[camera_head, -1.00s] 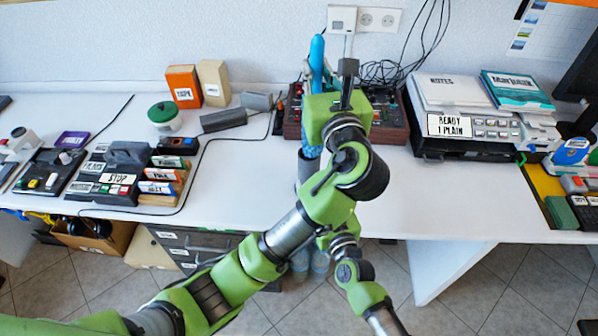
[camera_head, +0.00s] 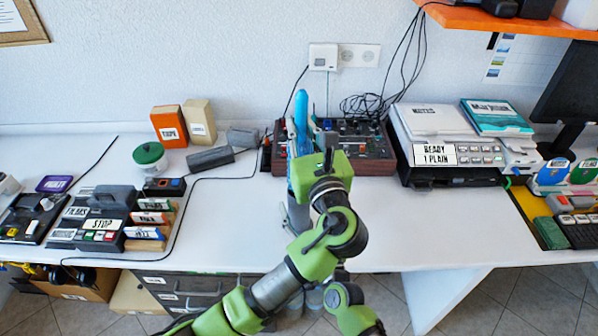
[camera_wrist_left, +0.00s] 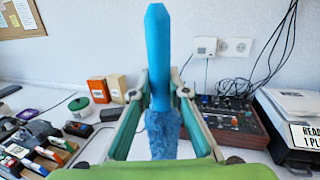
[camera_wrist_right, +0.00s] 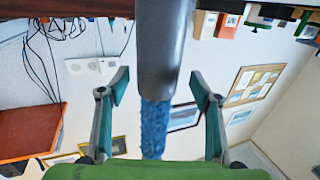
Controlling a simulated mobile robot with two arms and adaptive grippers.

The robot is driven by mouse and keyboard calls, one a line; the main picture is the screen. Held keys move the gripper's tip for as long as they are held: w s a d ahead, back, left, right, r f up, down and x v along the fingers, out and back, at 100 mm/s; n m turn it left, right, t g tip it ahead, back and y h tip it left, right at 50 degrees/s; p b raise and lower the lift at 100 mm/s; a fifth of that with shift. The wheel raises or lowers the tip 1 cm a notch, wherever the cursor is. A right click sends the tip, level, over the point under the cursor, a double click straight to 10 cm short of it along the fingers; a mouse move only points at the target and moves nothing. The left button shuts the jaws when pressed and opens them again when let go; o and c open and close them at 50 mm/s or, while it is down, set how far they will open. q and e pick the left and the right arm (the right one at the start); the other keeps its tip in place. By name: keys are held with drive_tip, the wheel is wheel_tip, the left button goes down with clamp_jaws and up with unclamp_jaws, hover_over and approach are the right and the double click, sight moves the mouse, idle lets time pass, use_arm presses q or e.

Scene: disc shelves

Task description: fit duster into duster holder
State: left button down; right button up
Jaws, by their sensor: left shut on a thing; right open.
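The duster has a smooth blue handle (camera_head: 301,112) and a fluffy blue head (camera_wrist_left: 161,136). It is upright, handle up, over the desk's front part in the head view. My left gripper (camera_wrist_left: 161,88) is shut on it, with one finger on each side. A grey cylindrical holder (camera_wrist_right: 160,45) shows in the right wrist view, which is upside down. Blue fluff (camera_wrist_right: 155,125) shows at the holder's mouth; how deep it sits inside is unclear. My right gripper (camera_wrist_right: 160,90) is open, its fingers on both sides of the holder's mouth with gaps. In the head view my left arm mostly hides the holder.
A red-brown control console (camera_head: 365,155) stands close behind the duster. A printer-like machine (camera_head: 435,125) is to the right. Grey blocks (camera_head: 210,158), orange and tan boxes (camera_head: 169,126) and a green-lidded jar (camera_head: 150,160) are to the left. The desk's front middle (camera_head: 400,230) is clear.

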drive_tip(key=shift+f, duration=0.2)
drive_tip(key=shift+w+f, duration=0.65)
drive_tip(key=shift+w, duration=0.2)
use_arm(q)
drive_tip(key=shift+g, duration=0.4)
drive_tip(key=f, duration=0.7)
drive_tip(key=w+f+p, duration=0.1)
drive_tip(key=f, duration=0.3)
drive_tip(key=shift+a+f, duration=0.2)
drive_tip(key=shift+f, duration=0.35)
drive_tip(key=shift+w+f, duration=0.25)
drive_tip(key=c, duration=2.1)
unclamp_jaws()
drive_tip(key=shift+c, duration=0.2)
drive_tip(key=shift+o, duration=0.9)
drive_tip(key=shift+s+r, duration=0.1)
drive_tip(key=shift+s, duration=0.05)
use_arm(e)
drive_tip(key=shift+s+r, duration=0.45)
drive_tip(key=shift+r, duration=0.4)
